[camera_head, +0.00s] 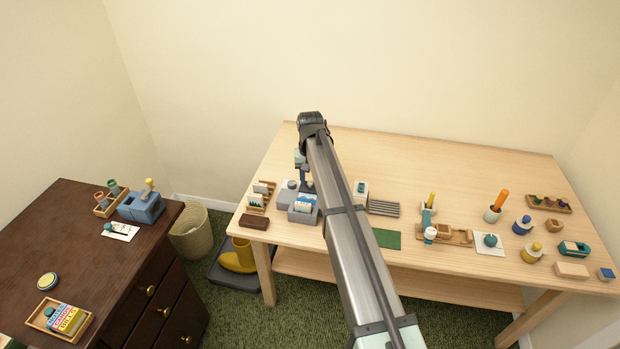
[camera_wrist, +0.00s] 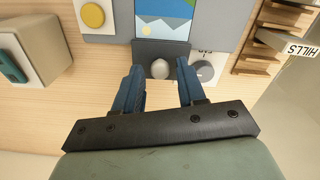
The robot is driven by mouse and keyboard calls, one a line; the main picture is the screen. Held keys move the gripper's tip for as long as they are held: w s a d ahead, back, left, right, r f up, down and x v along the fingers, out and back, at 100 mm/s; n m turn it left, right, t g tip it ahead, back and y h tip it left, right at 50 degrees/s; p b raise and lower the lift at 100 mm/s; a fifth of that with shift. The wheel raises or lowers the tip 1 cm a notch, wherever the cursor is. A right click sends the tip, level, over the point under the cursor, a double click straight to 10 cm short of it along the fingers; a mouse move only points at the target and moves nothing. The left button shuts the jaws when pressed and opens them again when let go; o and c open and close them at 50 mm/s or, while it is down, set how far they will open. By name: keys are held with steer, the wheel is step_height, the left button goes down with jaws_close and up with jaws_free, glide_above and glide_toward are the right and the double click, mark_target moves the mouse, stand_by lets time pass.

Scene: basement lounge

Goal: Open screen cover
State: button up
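A grey device (camera_head: 303,216) with a small landscape picture stands near the left end of the light wooden table. In the wrist view its picture (camera_wrist: 165,18) shows sky, hills and a sun. Below the picture is a dark grey panel (camera_wrist: 145,52) with a round grey knob (camera_wrist: 160,69); I cannot tell for sure that this panel is the screen cover. My gripper (camera_wrist: 160,72) is open, its two blue fingers apart on either side of the knob. Contact with the knob cannot be seen. In the head view my arm partly hides the gripper and the device's surroundings.
A wooden rack with cards (camera_wrist: 263,62) stands close by on the right in the wrist view. A beige box (camera_wrist: 38,45) is at the left. A dark brown block (camera_head: 254,221) lies near the table's front edge. A green mat (camera_head: 387,238) and several small items lie farther right.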

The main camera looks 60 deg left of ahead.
mark_target(310, 181)
steer(key=shift+o, duration=0.6)
steer(key=shift+r, duration=0.1)
step_height(310, 181, up, 14)
steer(key=shift+f, duration=0.2)
stand_by(0.4)
